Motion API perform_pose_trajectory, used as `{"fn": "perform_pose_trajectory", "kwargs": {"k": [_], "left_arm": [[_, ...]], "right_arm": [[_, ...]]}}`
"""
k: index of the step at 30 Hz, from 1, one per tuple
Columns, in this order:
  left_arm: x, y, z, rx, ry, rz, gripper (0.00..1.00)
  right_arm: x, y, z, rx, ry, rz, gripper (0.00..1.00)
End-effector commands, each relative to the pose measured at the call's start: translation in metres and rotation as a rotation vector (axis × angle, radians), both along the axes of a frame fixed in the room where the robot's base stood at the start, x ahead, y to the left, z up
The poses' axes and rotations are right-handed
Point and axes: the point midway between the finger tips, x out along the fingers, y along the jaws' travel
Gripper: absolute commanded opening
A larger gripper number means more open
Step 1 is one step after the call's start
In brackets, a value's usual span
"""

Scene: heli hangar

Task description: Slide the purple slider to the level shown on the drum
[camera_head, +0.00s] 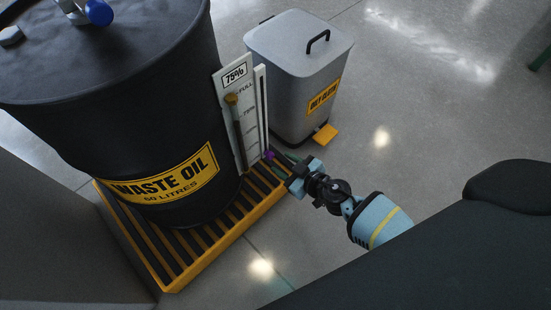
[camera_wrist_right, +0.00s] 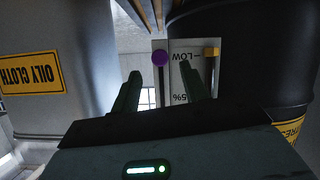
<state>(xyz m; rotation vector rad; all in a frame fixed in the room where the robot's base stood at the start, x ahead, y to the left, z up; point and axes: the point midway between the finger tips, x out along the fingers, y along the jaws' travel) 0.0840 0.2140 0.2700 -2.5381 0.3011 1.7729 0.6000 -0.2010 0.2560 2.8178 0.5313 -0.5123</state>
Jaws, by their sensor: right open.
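The purple slider (camera_head: 268,154) is at the low end of the slot on the panel's right edge. In the right wrist view, which is upside down, the purple slider (camera_wrist_right: 159,58) sits beside the LOW mark. My right gripper (camera_head: 279,165) is open close to the slider; in the wrist view its fingers (camera_wrist_right: 160,82) lie on either side of the slider's line. Contact cannot be told. My left gripper is out of view.
A grey oily cloth bin (camera_head: 300,70) with a yellow pedal (camera_head: 325,134) stands close right of the panel. The drum stands on a yellow-edged slatted pallet (camera_head: 165,285). A tube with yellow fittings (camera_head: 231,99) runs along the panel.

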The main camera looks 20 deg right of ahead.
Motion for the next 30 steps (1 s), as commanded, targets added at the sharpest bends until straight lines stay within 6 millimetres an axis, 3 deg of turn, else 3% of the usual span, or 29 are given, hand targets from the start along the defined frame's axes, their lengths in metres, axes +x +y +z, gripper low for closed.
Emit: {"fn": "perform_pose_trajectory", "kwargs": {"k": [9, 20, 30], "left_arm": [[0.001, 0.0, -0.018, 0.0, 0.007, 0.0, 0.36], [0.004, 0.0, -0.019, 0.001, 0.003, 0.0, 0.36], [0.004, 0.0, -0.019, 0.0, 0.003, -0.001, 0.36]], "right_arm": [[0.033, 0.012, -0.016, -0.001, 0.001, 0.001, 0.45], [0.037, 0.013, -0.016, 0.0, 0.0, 0.0, 0.45], [0.037, 0.013, -0.016, 0.0, 0.001, 0.0, 0.0]]}}
